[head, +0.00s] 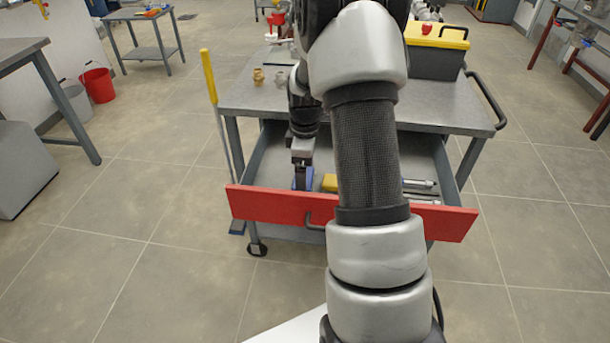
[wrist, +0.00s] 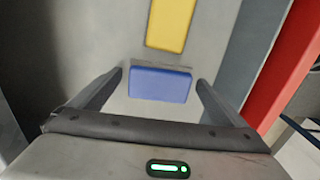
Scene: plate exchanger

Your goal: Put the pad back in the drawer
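The blue pad (wrist: 160,86) lies inside the open drawer (head: 270,165) of the cart. In the wrist view it sits between the two fingers of my gripper (wrist: 161,76), with a small gap on each side. The fingers are apart and do not visibly grip it. In the head view my gripper (head: 302,176) points down into the left part of the drawer, just over the pad. The drawer's red front (head: 268,206) is pulled out toward me.
A yellow object (head: 330,183) lies beside the pad, and silver tools (head: 418,184) lie further right in the drawer. The cart top (head: 440,115) holds a toolbox (head: 436,58) and small brass parts (head: 258,76). A yellow-handled pole (head: 209,77) stands at the cart's left.

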